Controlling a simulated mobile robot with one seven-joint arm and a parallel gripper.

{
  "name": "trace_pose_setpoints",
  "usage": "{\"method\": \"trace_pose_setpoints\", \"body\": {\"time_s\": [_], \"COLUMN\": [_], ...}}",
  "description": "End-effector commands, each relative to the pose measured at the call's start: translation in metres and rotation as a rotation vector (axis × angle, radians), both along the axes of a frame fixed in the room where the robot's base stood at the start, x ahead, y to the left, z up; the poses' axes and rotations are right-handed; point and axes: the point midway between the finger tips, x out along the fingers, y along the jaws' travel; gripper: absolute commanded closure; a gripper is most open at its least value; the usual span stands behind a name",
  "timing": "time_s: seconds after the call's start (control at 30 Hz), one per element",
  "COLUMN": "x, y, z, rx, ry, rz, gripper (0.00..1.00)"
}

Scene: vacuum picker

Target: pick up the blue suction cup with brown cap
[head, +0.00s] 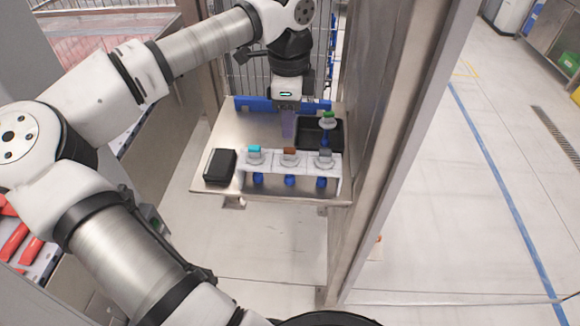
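The blue suction cup with brown cap (290,155) sits in the middle place of a white rack (306,164). Its brown cap and grey collar show above the rack and its blue cup shows below. My gripper (287,125) is above the metal shelf, behind the rack and apart from the brown-capped cup. The gripper's fingers are small and partly blend with a purplish shape below it, so I cannot tell whether they are open or shut.
Cups with a cyan cap (254,152) and a grey cap (325,155) flank the brown one. A green-capped cup (328,119) stands at a black tray (307,144). A black box (220,167) lies at the left of the metal shelf (222,134). A metal post (385,150) rises at the right.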

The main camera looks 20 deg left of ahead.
Motion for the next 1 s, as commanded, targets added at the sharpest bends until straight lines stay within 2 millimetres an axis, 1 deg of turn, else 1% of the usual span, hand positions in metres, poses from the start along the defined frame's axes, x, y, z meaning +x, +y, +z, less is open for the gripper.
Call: {"method": "trace_pose_setpoints", "body": {"time_s": [0.03,0.1,0.37,0.6,0.7,0.87,0.9,1.0], "x": [0.0,0.0,0.001,0.002,0.002,0.003,0.003,0.003], "y": [0.0,-0.001,-0.001,0.0,0.0,0.0,0.001,0.001], "z": [-0.017,-0.028,-0.046,-0.082,-0.088,-0.087,-0.086,-0.086], "rx": [-0.001,-0.003,-0.003,-0.002,0.0,0.001,0.0,0.0], "ry": [0.0,-0.001,-0.001,-0.001,-0.002,-0.003,-0.003,-0.003], "rz": [-0.001,-0.001,-0.003,-0.002,-0.001,-0.001,-0.001,-0.001], "gripper": [0.6,0.6,0.6,0.6,0.6,0.6,0.63,0.76]}}
